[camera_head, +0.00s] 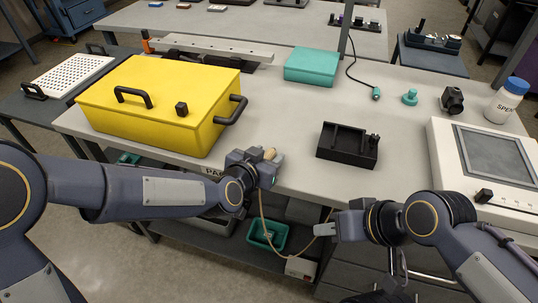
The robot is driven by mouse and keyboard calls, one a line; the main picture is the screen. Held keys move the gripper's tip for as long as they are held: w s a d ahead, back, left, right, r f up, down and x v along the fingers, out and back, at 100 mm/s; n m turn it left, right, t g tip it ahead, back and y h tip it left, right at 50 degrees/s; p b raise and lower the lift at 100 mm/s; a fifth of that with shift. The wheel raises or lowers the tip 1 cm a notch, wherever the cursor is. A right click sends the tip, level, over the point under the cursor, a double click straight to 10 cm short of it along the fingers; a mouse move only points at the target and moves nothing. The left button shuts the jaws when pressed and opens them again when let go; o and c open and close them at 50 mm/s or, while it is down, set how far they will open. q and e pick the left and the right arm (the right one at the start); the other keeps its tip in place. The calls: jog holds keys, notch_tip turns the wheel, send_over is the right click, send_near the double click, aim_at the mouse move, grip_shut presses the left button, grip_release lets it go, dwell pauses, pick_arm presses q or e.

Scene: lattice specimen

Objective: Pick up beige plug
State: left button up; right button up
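The beige plug (270,153) shows as a small rounded tip at the fingers of my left gripper (262,160), at the table's front edge. The gripper appears closed around it, and most of the plug is hidden by the fingers. A thin beige cable (263,210) hangs below this gripper and loops down past a small white box (300,267). My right gripper (325,230) is in front of the table, lower and to the right, apart from the plug. The gap between its fingers cannot be made out.
A yellow case (165,95) with black handles stands left on the table (285,110). A black tray (345,147) lies right of my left gripper. A teal box (312,66), a teal knob (410,97), a white jar (506,100) and a screened device (485,155) are farther off. The table's middle is clear.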

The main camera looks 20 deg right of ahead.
pick_arm(q)
grip_shut()
